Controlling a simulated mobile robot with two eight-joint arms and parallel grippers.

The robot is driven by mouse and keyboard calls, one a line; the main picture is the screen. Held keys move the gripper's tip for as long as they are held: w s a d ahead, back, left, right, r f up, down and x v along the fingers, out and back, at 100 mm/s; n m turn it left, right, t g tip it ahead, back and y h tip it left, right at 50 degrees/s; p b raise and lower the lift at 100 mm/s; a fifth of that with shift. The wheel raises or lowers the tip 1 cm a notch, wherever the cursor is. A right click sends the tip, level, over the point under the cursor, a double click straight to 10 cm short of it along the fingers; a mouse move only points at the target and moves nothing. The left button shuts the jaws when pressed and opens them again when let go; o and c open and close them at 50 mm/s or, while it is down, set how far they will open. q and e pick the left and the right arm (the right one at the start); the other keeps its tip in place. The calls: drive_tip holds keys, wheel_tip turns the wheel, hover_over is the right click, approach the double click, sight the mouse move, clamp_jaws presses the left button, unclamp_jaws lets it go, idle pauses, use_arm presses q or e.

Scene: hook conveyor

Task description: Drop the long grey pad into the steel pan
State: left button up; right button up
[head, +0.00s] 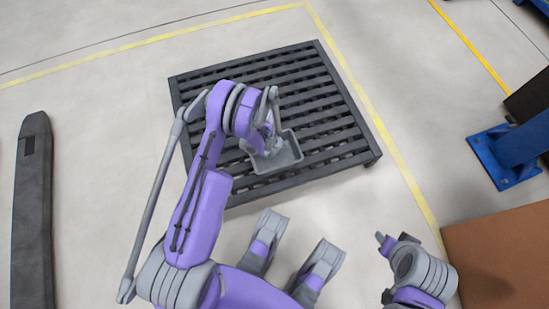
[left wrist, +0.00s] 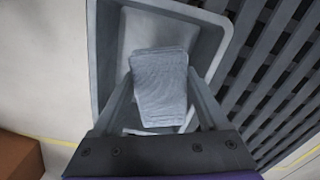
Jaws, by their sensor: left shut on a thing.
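The steel pan (head: 293,150) is a grey rectangular tray with raised walls, standing on the near part of a dark slatted pallet. In the left wrist view its wall (left wrist: 99,55) surrounds the bright floor of the pan. My left gripper (head: 268,146) is over the pan and shut on the grey pad (left wrist: 160,88), which lies between the two fingers (left wrist: 160,80). The pad appears inside the pan's outline, but its height above the pan floor is unclear. In the head view the pad is not clearly distinguishable from the gripper. My right gripper (head: 385,243) is low at right, away from the pallet; its jaws are unclear.
The dark slatted pallet (head: 330,105) lies on the pale floor, with yellow lines around it. A long dark bar (head: 34,205) lies at far left. A brown flat-topped object (head: 500,255) and a blue metal foot (head: 492,160) stand at right.

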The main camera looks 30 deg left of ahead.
use_arm(q)
drive_tip(key=shift+f, duration=0.25)
drive_tip(key=o, duration=1.2)
wheel_tip(320, 180, up, 11)
drive_tip(key=p, duration=0.3)
